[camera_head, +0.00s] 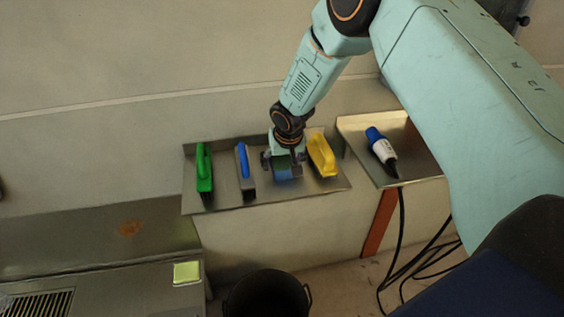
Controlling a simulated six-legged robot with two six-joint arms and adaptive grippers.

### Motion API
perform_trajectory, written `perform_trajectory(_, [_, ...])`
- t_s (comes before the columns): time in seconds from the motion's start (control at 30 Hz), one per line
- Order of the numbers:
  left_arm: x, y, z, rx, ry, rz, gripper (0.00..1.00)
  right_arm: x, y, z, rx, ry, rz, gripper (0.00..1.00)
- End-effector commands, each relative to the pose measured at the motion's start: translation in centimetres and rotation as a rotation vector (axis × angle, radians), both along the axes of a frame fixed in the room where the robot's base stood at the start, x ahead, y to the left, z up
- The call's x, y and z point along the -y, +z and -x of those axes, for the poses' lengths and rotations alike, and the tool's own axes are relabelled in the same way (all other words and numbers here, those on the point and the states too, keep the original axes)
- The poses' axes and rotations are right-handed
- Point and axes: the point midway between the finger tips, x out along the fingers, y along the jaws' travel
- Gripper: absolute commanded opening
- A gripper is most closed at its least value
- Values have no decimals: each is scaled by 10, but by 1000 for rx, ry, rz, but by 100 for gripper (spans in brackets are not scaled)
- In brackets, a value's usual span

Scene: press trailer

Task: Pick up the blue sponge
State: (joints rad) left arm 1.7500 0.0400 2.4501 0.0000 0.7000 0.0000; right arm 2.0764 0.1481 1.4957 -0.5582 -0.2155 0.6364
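The blue sponge (284,175) is on the metal wall shelf (225,200), between a blue-handled brush (243,165) and a yellow-handled brush (322,153). My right gripper (283,168) comes down from above, directly over the sponge, and covers part of it. Its dark finger parts show on either side of the sponge's upper part. I cannot tell whether they touch or grip it. The sponge appears to be at shelf level. My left gripper is not in view.
A green-handled brush (204,170) is on the shelf's left end. A blue-and-white plug connector (381,147) lies on a second shelf (420,167) at right. Below are a dark bucket (266,295), black cables (402,262) and a metal counter (120,285) with a yellow-green sponge (187,272).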

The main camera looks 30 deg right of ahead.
Motion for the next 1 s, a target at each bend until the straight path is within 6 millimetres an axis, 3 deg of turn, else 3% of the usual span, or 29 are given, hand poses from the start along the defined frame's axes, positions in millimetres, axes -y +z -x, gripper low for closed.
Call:
perform_trajectory(0.3, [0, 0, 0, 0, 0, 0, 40, 2, 0, -2, -1, 1, 0, 46])
perform_trajectory(0.67, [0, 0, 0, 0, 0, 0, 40, 2, 1, -3, 0, 1, 0, 45])
perform_trajectory(0.77, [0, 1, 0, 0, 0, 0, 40, 2, 10, -3, 2, 0, 0, 45])
perform_trajectory(1.0, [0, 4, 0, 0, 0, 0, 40, 2, 57, -3, 3, 0, 0, 45])
